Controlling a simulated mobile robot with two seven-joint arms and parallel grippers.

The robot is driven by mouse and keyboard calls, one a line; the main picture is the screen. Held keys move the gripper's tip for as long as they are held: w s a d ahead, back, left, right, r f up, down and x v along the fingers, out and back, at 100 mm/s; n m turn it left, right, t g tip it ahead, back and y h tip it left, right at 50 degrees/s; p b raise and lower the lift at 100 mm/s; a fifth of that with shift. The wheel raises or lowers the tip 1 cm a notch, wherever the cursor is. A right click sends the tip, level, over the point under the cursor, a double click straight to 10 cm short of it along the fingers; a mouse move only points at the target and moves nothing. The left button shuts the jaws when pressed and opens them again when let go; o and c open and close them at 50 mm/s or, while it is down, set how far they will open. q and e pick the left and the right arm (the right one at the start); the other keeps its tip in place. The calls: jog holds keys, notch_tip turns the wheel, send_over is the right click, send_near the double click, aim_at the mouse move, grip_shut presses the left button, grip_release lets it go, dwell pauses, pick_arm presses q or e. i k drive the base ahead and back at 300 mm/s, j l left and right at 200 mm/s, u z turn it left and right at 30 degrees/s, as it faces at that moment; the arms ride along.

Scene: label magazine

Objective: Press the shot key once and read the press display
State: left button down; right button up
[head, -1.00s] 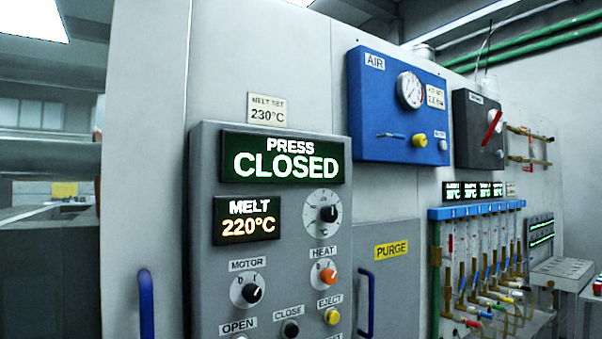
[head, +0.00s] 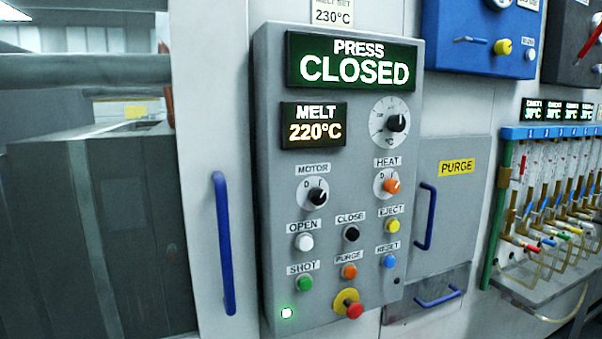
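The shot key is a green round button (head: 305,284) under the SHOT label, low on the left of the grey control panel (head: 268,200). The press display (head: 352,60) at the panel's top reads PRESS CLOSED in white and green letters. Below it the melt display (head: 314,125) reads MELT 220°C. Neither of my grippers shows in the head view, and nothing covers the shot key.
Close to the shot key are the orange purge button (head: 349,272), the white open button (head: 304,242) and a red knob on a yellow base (head: 354,311). A blue handle (head: 223,243) stands left of the panel.

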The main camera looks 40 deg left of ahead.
aim_at(306, 283)
jog(key=u, duration=1.05)
